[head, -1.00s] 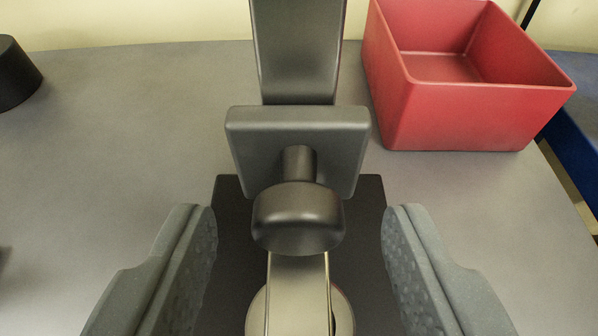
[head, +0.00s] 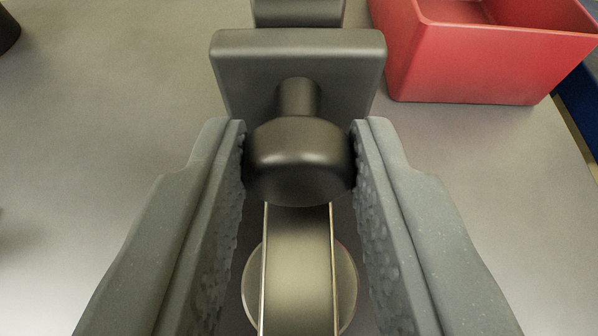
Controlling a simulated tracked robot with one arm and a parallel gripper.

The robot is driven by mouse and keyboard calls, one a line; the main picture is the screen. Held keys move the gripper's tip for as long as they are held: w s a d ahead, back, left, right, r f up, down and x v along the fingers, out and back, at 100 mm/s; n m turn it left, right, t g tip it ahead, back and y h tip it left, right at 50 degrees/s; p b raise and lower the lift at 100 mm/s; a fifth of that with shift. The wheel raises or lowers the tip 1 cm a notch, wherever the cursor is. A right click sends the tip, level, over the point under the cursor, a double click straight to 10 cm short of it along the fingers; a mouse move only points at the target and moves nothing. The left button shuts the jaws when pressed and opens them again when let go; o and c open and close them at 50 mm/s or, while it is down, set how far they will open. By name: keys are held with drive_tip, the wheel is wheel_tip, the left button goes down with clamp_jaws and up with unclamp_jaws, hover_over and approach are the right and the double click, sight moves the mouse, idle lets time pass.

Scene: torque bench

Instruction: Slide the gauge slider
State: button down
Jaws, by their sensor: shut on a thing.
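The gauge slider (head: 298,60) is a dark grey block with a short stem and a rounded knob (head: 300,160) facing me. It sits on an upright rail; a pale metal strip of the gauge (head: 298,255) shows below the knob, with a round disc behind it. My gripper (head: 300,165) is shut on the knob, with one textured finger against its left side and one against its right side. The lower part of the gauge is partly hidden by the fingers.
A red open box (head: 490,60) stands on the grey bench (head: 110,130) at the upper right. A black round object (head: 8,32) is cut off at the upper left edge. A blue surface lies at the far right. The bench left of the gauge is clear.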

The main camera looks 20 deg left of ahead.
sight(299, 245)
wheel_tip(299, 245, up, 10)
drive_tip(key=p, duration=1)
drive_tip(key=c, duration=1.1)
unclamp_jaws()
drive_tip(key=shift+c, duration=0.2)
drive_tip(key=v, duration=1.3)
drive_tip(key=shift+s+d+b, duration=0.2)
drive_tip(key=shift+s+b, duration=0.15)
drive_tip(key=shift+b, duration=0.1)
drive_tip(key=shift+r, duration=0.1)
